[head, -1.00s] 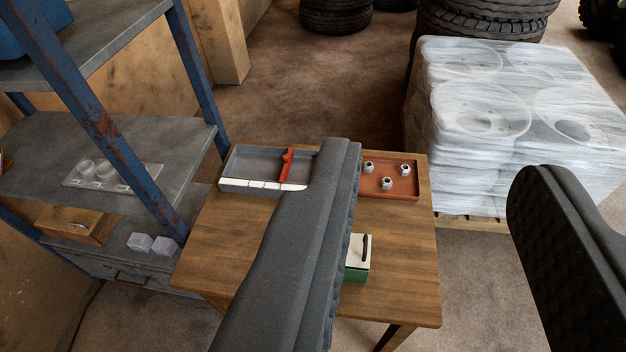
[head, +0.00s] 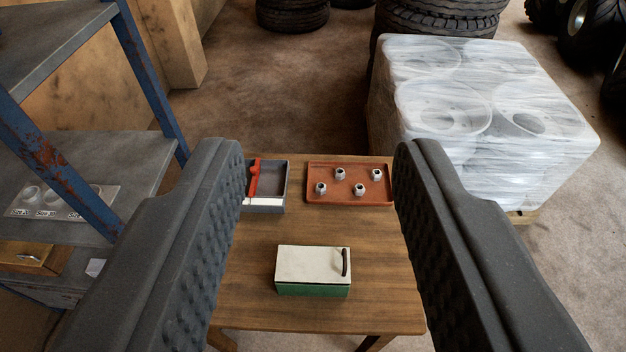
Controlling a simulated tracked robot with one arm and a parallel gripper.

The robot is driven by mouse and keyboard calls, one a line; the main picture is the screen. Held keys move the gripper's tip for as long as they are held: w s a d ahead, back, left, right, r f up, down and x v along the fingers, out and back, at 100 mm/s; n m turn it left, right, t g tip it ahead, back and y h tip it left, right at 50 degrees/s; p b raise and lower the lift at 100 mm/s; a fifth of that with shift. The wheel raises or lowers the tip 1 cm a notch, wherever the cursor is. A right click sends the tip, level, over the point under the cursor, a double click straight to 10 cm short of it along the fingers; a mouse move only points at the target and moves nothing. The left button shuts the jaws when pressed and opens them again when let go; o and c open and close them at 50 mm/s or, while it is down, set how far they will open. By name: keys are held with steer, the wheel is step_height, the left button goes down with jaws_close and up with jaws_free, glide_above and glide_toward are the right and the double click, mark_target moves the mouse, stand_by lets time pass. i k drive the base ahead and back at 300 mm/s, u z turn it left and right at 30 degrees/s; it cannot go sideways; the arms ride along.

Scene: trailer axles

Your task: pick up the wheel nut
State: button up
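Several wheel nuts lie in a shallow red-brown tray (head: 348,168) at the far side of the wooden table. They are a wheel nut at the back left (head: 340,174), one at the back right (head: 376,174), one at the front left (head: 320,188) and one at the front right (head: 359,189). My gripper (head: 318,160) is open and empty, its two dark ribbed fingers wide apart in the foreground. The tray shows between the fingers, beyond and below them. Nothing touches the nuts except the tray.
A grey bin (head: 265,208) with a red part stands left of the tray, partly behind my left finger. A green box with a cream lid (head: 313,265) sits nearer on the table (head: 250,300). Blue-framed shelving (head: 150,80) is left; a wrapped pallet load (head: 480,100) is right.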

mark_target(320, 188)
steer(key=i, duration=0.85)
steer(key=z, duration=0.05)
